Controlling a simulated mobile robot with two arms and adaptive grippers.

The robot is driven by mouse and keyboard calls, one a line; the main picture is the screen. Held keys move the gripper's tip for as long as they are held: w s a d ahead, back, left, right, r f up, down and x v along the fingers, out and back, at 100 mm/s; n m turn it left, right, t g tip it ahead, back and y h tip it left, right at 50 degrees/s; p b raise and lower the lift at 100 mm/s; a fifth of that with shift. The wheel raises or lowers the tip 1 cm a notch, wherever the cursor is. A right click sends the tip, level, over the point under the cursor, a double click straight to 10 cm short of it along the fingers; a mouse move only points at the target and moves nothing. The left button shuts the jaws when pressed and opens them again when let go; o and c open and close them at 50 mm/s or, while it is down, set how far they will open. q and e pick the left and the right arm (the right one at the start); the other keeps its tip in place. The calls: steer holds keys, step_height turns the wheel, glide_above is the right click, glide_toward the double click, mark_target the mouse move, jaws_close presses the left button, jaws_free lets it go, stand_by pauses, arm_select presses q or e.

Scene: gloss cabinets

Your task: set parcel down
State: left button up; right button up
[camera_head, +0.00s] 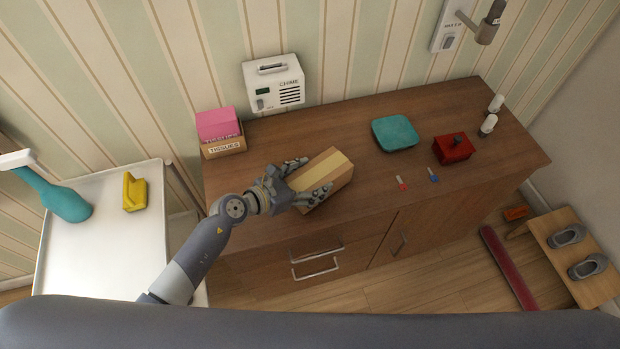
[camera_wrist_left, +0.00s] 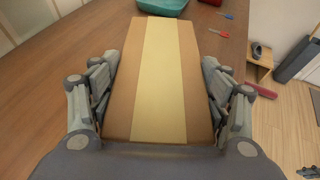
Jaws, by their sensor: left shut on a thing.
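The parcel is a brown cardboard box with a pale yellow tape stripe (camera_head: 324,174). In the head view it is at the left-centre of the brown cabinet top (camera_head: 300,217). My left gripper (camera_head: 308,178) is shut on the parcel, one finger on each side. In the left wrist view the parcel (camera_wrist_left: 163,75) fills the middle between both fingers. I cannot tell whether its underside touches the cabinet top.
A white trolley (camera_head: 95,255) stands at left.

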arm_select(q)
steer(key=shift+f, duration=0.1)
steer(key=o, duration=1.4)
steer(key=b+v, duration=0.1)
steer(key=v, duration=1.1)
